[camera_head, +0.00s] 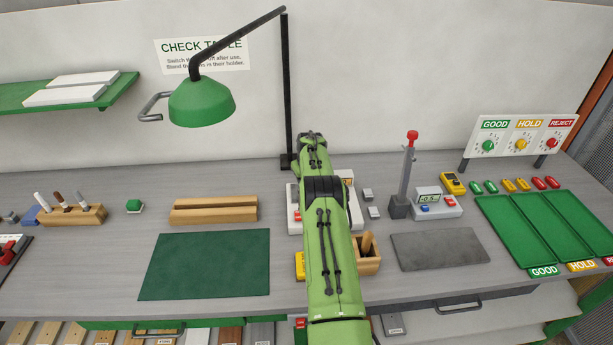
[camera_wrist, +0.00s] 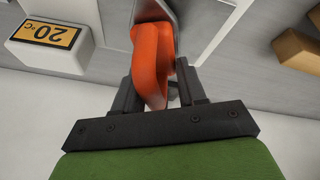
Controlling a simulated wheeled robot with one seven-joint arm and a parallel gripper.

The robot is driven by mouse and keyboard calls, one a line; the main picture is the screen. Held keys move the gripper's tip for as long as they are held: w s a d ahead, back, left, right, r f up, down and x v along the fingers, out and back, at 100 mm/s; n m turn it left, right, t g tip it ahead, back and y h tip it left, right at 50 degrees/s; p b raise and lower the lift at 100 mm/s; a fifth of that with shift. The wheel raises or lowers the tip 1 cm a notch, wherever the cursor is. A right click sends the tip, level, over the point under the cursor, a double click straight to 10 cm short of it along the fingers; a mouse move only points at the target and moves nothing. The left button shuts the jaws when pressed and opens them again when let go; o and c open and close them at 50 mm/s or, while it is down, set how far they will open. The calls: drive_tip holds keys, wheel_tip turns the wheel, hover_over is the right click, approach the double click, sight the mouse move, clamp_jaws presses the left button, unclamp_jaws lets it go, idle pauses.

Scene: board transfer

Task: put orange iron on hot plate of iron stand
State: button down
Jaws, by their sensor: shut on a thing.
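The orange iron (camera_wrist: 152,60) shows in the wrist view, its orange handle between the two fingers of my gripper (camera_wrist: 158,88). My gripper is shut on this handle. A grey metal part lies just beyond the handle at the top edge, only partly in view. A white unit with an orange "20°C" display (camera_wrist: 47,33) is left of the iron. In the head view my arm hides the gripper and the iron. A white device (camera_head: 294,214) shows partly behind my arm; I cannot make out a hot plate, nor tell whether the iron touches one.
A wooden box with a handle sticking out (camera_head: 368,256) stands right of my arm. A green mat (camera_head: 205,264) and wooden block (camera_head: 213,209) lie to the left. A grey slab (camera_head: 440,250) and green trays (camera_head: 545,228) lie to the right. A green lamp (camera_head: 202,104) hangs at upper left.

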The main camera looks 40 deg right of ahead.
drive_tip(key=shift+f+b, duration=0.4)
drive_tip(key=shift+b, duration=0.05)
drive_tip(key=c, duration=0.6)
unclamp_jaws()
drive_tip(key=shift+o, duration=0.2)
drive_tip(key=b+v, duration=0.1)
drive_tip(key=v, duration=1.4)
drive_tip(key=shift+r, duration=0.3)
drive_tip(key=shift+s+a, duration=0.1)
drive_tip(key=shift+s, duration=0.05)
